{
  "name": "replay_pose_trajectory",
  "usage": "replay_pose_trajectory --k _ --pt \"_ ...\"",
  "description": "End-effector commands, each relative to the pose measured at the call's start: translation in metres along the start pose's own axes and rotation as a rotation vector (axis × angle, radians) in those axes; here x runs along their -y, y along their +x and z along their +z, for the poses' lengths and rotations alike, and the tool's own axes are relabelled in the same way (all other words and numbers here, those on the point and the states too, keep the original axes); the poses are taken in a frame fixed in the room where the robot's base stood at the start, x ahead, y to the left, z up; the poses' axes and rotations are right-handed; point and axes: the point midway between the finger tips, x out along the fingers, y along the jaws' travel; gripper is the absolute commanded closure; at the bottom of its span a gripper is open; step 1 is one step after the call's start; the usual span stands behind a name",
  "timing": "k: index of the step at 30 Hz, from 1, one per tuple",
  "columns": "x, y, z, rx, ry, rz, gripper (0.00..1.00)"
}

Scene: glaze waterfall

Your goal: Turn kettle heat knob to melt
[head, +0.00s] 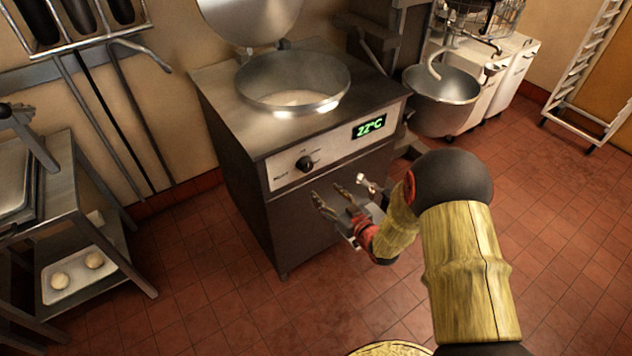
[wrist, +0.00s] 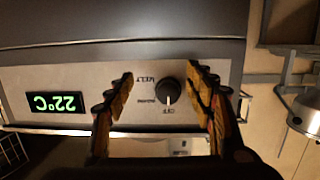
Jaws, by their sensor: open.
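The kettle (head: 232,190) is a dark metal cabinet with a round steel bowl on top and its lid raised. Its heat knob (head: 304,163) is a small black dial on the pale front panel. In the wrist view, which shows the panel upside down, the knob (wrist: 168,91) has a white mark pointing to the OFF label. The MELT label (wrist: 145,79) is beside it. My gripper (head: 326,191) is open and empty, in front of the panel and slightly below the knob in the head view. In the wrist view the knob appears between my fingers (wrist: 160,74), apart from both.
A green display (head: 369,127) on the panel reads 22°C. A drain valve (head: 368,183) juts from the kettle front close to my gripper. A metal rack (head: 85,235) with a tray stands left, a mixer bowl (head: 441,100) right. The tiled floor in front is clear.

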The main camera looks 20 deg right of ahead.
Motion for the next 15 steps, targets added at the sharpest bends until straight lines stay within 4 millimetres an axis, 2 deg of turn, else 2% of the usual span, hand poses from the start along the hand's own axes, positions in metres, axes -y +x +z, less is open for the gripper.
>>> replay_pose_trajectory --k 1,3,6,11,15 --pt "0.003 0.001 -0.018 -0.06 -0.002 -0.015 0.46" --pt "0.008 -0.001 -0.034 -0.123 0.002 -0.033 0.46" --pt "0.01 -0.003 -0.049 -0.177 0.007 -0.042 0.46" --pt "0.011 0.007 -0.054 -0.194 0.01 -0.044 0.46" --pt "0.012 0.028 -0.057 -0.193 0.01 -0.045 0.46"
